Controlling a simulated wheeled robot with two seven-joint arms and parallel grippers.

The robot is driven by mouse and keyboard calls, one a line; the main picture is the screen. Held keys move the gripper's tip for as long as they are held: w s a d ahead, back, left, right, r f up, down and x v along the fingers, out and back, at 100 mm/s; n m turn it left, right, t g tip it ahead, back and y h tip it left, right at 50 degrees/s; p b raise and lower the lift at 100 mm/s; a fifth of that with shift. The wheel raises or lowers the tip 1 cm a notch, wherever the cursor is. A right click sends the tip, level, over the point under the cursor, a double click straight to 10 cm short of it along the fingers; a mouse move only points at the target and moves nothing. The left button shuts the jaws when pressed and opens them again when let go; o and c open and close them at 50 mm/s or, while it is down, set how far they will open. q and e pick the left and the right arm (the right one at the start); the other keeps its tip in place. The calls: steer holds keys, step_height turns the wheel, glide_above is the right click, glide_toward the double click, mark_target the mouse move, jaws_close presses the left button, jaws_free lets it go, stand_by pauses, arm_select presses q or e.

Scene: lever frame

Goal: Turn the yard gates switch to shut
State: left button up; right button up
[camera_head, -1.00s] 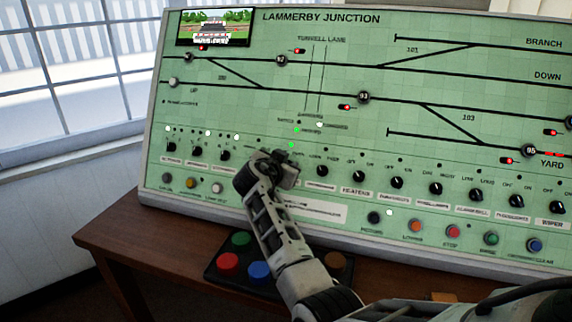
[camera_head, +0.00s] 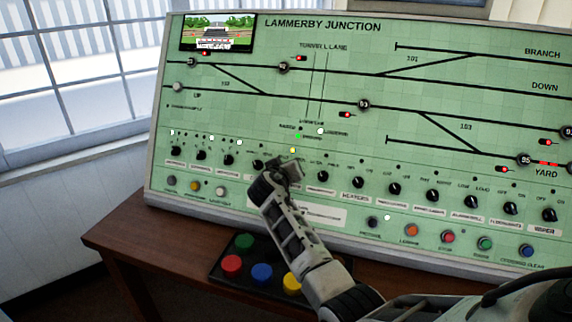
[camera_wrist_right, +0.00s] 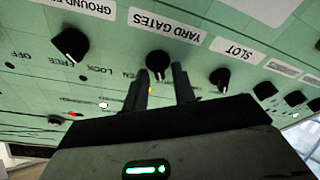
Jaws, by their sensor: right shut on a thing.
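The yard gates switch (camera_wrist_right: 158,62) is a black round knob with a pale pointer line, beside its "YARD GATES" label, which appears upside down in the right wrist view. My right gripper (camera_wrist_right: 164,80) is shut on this knob, one dark finger on each side. In the head view my right gripper (camera_head: 287,168) is at the panel's lower row of switches and hides the knob. A yellow lamp (camera_head: 292,150) is lit just above it. "OPEN" is partly covered by a finger in the wrist view. My left gripper is not in view.
The ground frame switch (camera_wrist_right: 70,45) and slot switch (camera_wrist_right: 219,80) flank the knob closely. The green panel (camera_head: 215,120) stands on a brown desk (camera_head: 130,235). A pad of coloured buttons (camera_head: 262,272) lies below my right arm. A small screen (camera_head: 217,33) is at the panel's upper left.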

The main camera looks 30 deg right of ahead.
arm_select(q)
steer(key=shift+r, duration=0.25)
arm_select(e)
steer(key=shift+n, duration=0.4)
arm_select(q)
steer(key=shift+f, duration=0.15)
arm_select(e)
steer(key=shift+f, duration=0.15)
steer(key=o, duration=0.6)
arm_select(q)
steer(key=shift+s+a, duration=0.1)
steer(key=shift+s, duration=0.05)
arm_select(e)
steer(key=shift+o, duration=0.2)
arm_select(q)
steer(key=shift+p, duration=0.3)
